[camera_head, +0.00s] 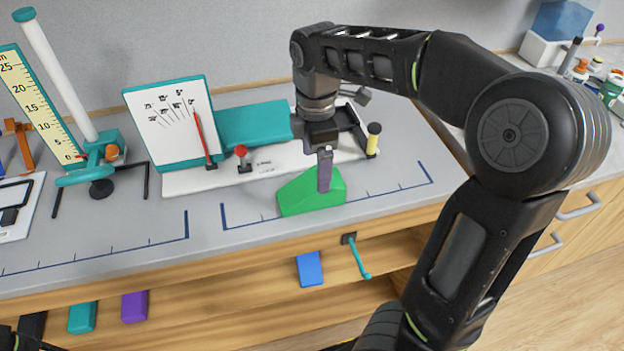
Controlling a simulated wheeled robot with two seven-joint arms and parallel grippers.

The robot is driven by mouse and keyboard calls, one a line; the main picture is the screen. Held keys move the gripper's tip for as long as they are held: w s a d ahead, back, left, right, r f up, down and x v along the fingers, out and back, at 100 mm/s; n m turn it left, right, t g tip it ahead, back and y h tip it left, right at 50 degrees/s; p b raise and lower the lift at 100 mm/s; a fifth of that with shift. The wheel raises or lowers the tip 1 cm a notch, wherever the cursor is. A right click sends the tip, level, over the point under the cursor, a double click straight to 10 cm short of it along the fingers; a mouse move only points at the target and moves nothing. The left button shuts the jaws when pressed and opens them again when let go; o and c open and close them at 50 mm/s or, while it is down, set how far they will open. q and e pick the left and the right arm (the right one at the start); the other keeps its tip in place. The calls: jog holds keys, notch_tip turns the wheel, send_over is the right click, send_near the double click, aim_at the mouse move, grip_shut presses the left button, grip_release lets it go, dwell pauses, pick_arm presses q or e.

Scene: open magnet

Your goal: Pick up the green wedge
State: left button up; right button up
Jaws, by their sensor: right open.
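The green wedge (300,197) lies on the grey worktop near its front edge, inside the blue corner markings. My right gripper (325,168) comes down from above at the wedge's right part. One finger stands in front of the wedge's upper face and overlaps it in the picture. The other finger is hidden, so I cannot tell whether the jaws straddle the wedge or touch it. The right jaws are open. My left gripper does not show.
A ruler stand (38,100) is at left. Below the worktop edge are a blue block (310,269) and a teal hook (359,258).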

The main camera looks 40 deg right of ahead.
aim_at(315, 188)
jog(key=shift+s+r, duration=0.1)
jog(key=shift+s, duration=0.05)
jog(key=shift+f, duration=1.35)
jog(key=shift+a+f+p, duration=0.1)
jog(key=shift+f+p, duration=0.4)
jog(key=shift+f, duration=2.1)
